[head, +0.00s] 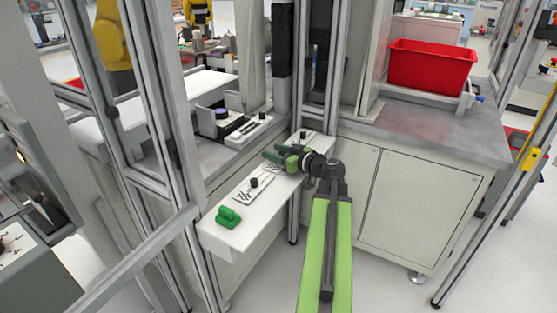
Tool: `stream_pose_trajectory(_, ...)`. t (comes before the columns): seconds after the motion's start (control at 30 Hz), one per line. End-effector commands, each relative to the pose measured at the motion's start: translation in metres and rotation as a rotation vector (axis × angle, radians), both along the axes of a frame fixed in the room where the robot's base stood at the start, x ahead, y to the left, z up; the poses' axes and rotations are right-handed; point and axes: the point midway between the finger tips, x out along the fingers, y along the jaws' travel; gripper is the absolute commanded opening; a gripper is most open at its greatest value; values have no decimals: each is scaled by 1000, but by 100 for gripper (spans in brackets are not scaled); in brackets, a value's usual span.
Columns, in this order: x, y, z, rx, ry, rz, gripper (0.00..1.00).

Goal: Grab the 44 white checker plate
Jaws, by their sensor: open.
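A small white plate (245,191) with a dark checker pattern and a black knob lies on the white shelf, left of and nearer than my gripper. Another light plate (314,138) with a dark knob sits at the shelf's far end, partly hidden behind my arm. No number can be read on either plate. My gripper (273,154) has green fingers and is open over the shelf, between the two plates. It is apart from the nearer plate, and nothing shows between its fingers.
A green object (228,217) stands near the front of the white shelf (226,239). A metal frame post (163,110) rises at left. A tray of dark parts (232,127) lies behind the shelf. A red bin (432,66) stands on the grey counter (425,127) at right.

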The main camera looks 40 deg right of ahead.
Motion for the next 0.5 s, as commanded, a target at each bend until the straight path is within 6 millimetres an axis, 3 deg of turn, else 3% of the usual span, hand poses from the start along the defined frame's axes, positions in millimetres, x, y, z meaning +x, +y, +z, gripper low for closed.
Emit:
stream_pose_trajectory(0.07, -1, -1, 0, 0, 0, -2, 46)
stream_pose_trajectory(0.4, -4, -5, 0, 0, 0, -7, 1)
stream_pose_trajectory(0.5, -4, -5, 0, 0, 0, -8, 0)
